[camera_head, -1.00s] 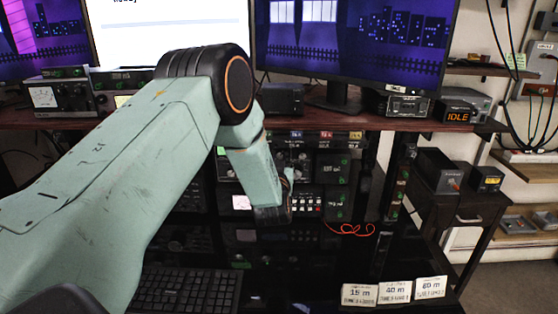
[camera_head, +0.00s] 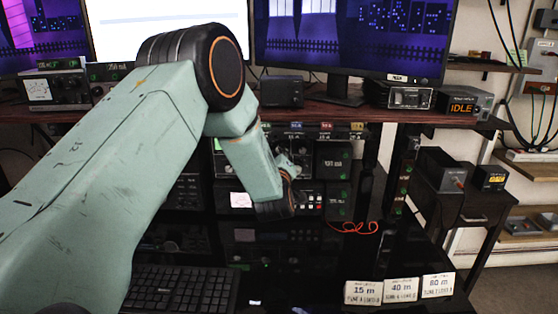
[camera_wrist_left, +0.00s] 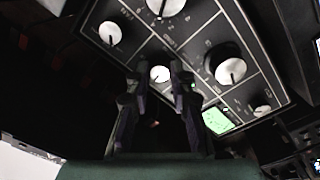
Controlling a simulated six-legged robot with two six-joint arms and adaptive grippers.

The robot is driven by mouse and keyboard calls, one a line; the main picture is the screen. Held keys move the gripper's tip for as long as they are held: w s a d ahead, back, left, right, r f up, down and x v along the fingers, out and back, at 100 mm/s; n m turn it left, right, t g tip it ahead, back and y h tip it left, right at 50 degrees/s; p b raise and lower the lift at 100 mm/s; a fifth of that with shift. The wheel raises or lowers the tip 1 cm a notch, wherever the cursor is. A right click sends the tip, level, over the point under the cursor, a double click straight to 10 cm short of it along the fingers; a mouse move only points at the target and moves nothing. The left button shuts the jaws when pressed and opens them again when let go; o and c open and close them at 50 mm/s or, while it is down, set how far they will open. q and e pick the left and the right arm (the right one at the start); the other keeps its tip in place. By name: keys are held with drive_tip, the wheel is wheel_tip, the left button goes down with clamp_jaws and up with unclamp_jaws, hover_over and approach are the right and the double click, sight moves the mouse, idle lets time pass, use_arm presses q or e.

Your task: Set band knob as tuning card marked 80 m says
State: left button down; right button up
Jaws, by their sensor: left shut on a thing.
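The tuner's dark front panel (camera_wrist_left: 200,45) fills the upper part of the left wrist view, with several pale-faced knobs and a lit green display (camera_wrist_left: 217,120). My left gripper (camera_wrist_left: 160,77) has its two dark fingers around a small knob (camera_wrist_left: 160,73), shut on it. Its label cannot be read, so I cannot confirm it is the band knob. In the head view my left gripper (camera_head: 289,163) is at the tuner under the desk shelf, partly hidden by my wrist. The 80 m card (camera_head: 438,286) stands at the front right; its small text is too blurred to read surely. My right gripper is not in view.
The 15 m card (camera_head: 363,292) and 40 m card (camera_head: 401,290) stand left of the 80 m card. A box reads IDLE (camera_head: 461,109). A keyboard (camera_head: 180,290) lies at lower left. Monitors stand above.

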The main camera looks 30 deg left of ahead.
use_arm(q)
drive_tip(key=shift+n+g+y+b, duration=0.35)
drive_tip(key=shift+n+b, duration=5.05)
drive_tip(key=shift+n, duration=1.8)
drive_tip(key=shift+r, duration=0.1)
drive_tip(key=c, duration=1.2)
unclamp_jaws()
drive_tip(key=shift+o, duration=0.2)
